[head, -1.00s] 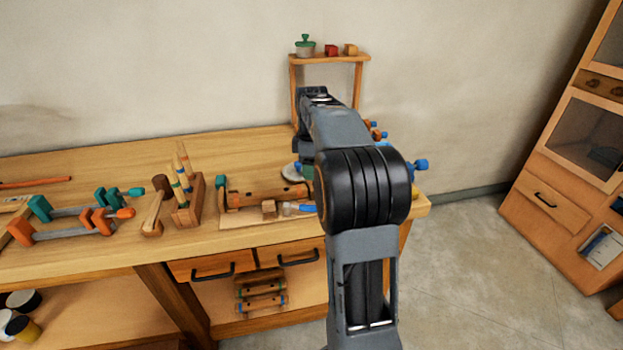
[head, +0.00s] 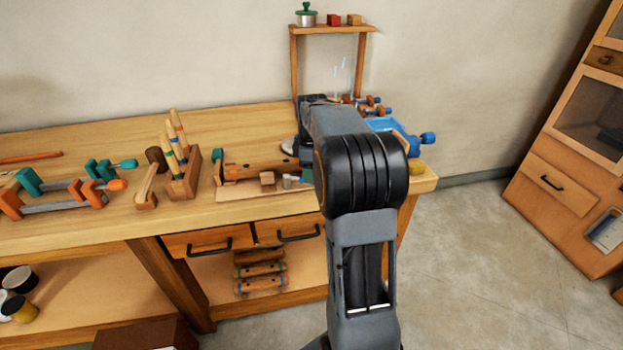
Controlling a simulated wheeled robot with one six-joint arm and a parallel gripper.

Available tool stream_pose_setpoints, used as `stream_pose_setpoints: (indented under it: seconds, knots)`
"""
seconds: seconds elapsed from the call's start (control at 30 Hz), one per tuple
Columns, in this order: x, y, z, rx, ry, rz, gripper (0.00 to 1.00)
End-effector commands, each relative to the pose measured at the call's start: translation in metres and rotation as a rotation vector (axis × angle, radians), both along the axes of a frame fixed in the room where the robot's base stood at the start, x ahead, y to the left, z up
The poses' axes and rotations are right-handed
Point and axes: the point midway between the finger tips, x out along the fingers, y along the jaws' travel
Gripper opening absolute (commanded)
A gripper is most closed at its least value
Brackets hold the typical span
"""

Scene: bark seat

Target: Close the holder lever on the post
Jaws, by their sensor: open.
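I cannot make out the holder lever or its post for certain; my arm covers part of the bench's right end. Beside the arm there, a blue vise-like tool (head: 398,128) with a blue knob shows in part. Behind the arm, thin pale upright pieces (head: 349,84) stand in front of the wall, too faint to identify. A pale round disc (head: 289,144) is partly hidden at the arm's left edge. My arm reaches forward over the bench, and its own links hide my gripper and its fingers.
The wooden bench (head: 90,225) holds orange and green clamps (head: 70,193), a peg rack (head: 184,180) and a wooden cylinder on a board (head: 258,170). A small shelf (head: 330,29) rises behind. A cabinet (head: 565,150) stands right, with clear floor (head: 480,250) between.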

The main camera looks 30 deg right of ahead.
Motion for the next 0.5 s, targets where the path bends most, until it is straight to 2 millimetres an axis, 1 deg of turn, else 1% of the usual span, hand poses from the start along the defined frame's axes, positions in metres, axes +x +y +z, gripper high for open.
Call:
stream_pose_setpoints:
  seconds: [0.03,0.2,0.33,0.5]
  knots:
    - [0.000,0.000,-0.007,0.001,0.002,0.000,0.48]
    - [0.000,0.000,-0.020,0.000,0.000,0.000,0.48]
    - [0.000,0.000,-0.024,0.000,0.000,0.000,0.48]
    - [0.000,0.000,-0.025,0.000,0.000,0.000,0.48]
